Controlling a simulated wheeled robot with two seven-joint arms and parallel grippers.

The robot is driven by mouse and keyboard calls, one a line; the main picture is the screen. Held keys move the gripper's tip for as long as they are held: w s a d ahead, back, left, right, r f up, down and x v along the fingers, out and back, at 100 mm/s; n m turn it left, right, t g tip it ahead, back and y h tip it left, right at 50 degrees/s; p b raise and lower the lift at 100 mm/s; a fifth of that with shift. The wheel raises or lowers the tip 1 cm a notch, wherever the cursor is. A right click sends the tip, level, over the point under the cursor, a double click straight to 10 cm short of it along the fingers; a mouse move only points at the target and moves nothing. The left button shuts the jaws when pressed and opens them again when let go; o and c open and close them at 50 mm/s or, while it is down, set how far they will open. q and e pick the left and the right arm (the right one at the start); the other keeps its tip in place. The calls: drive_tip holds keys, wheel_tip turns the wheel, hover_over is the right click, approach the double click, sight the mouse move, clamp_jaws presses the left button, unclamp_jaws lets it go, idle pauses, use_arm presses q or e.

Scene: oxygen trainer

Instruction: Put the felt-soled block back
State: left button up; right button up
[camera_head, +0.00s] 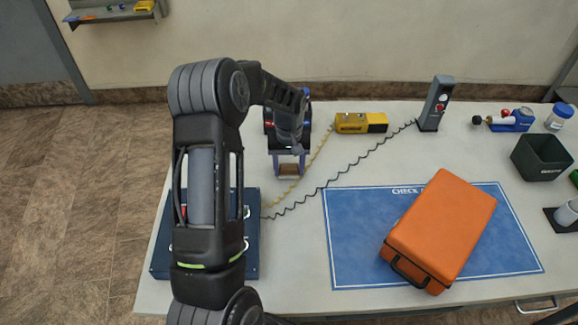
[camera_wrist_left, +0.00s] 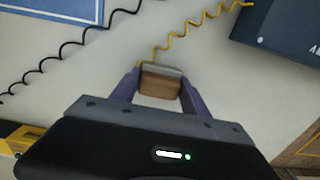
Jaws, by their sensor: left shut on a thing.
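My left gripper (camera_head: 289,165) is over the white table, left of the blue mat. It is shut on a small brown, wood-coloured block with a pale grey layer, the felt-soled block (camera_wrist_left: 160,83). In the left wrist view the block sits between the two purple fingers of the gripper (camera_wrist_left: 159,90). In the head view only a bit of the block (camera_head: 288,170) shows between the fingers. I cannot tell whether it touches the table. My right gripper is not in view.
A dark blue box (camera_head: 255,262) lies under my arm. A yellow device (camera_head: 361,122) and a grey upright handset (camera_head: 434,104) stand behind, with coiled cords across the table. An orange case (camera_head: 440,228) lies on the blue mat (camera_head: 352,250). A dark bin (camera_head: 541,157) stands right.

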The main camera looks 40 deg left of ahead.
sight(289, 167)
use_arm(q)
drive_tip(key=o, duration=1.3)
drive_tip(key=shift+f, duration=0.1)
drive_tip(key=shift+r, duration=0.2)
wheel_tip(289, 167, up, 12)
drive_tip(key=shift+b, duration=0.8)
drive_tip(key=shift+f, duration=0.1)
